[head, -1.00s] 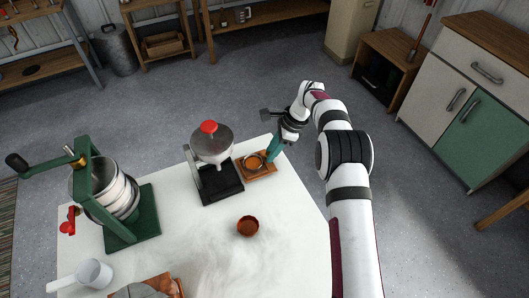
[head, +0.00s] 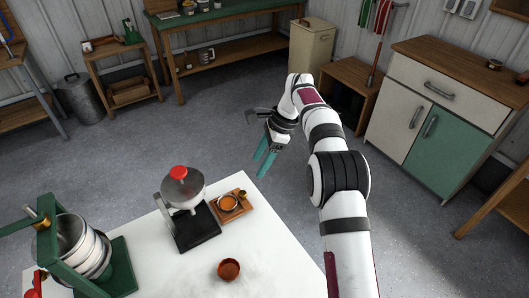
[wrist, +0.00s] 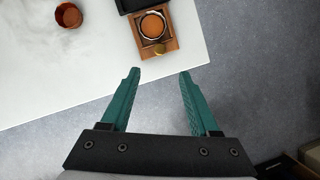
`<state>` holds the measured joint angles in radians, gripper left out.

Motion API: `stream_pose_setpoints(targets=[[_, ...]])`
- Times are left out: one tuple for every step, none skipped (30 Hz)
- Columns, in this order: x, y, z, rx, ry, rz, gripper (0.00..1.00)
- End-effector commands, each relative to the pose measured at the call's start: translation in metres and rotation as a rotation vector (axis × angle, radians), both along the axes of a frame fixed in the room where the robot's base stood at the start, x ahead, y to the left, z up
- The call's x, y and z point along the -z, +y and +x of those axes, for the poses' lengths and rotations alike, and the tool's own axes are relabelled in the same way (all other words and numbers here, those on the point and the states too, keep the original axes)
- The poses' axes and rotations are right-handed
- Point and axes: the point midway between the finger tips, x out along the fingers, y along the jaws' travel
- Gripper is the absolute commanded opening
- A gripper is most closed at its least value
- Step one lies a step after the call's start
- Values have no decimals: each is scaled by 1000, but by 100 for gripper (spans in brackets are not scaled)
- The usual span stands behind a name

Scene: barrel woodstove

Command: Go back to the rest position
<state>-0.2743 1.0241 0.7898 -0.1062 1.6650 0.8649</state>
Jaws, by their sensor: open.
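My gripper (head: 264,163) is in the head view, raised beyond the far right corner of the white table, with its teal fingers pointing down. In the wrist view the two teal fingers (wrist: 160,78) stand apart with nothing between them. The gripper touches nothing that I can see.
The white table (head: 277,250) holds a red-topped device on a black base (head: 199,228), a wooden tray (head: 241,208) with a round orange-brown item, a brown cup (head: 229,269) and a green-framed press (head: 121,272). A cabinet (head: 425,110) stands at right. Open floor lies beyond the table.

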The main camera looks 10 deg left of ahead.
Motion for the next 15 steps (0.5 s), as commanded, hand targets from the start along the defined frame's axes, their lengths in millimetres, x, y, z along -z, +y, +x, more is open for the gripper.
stream_pose_setpoints(targets=[[-10,-4,2,2,-3,1,62],[-16,-6,3,2,-2,1,62],[-22,-8,4,0,-2,1,62],[-25,-10,4,0,-1,0,62],[-28,-11,5,0,-1,0,62],[-31,-12,5,1,0,1,62],[-33,-13,5,1,0,0,62],[-34,-13,5,1,0,0,62],[-35,-13,5,1,0,0,62],[-35,-13,5,1,1,0,62],[-35,-13,5,1,1,0,62],[-35,-13,5,1,1,0,62],[-35,-13,5,1,1,0,62],[-35,-13,5,0,1,0,62],[-35,-13,5,0,1,0,62]])
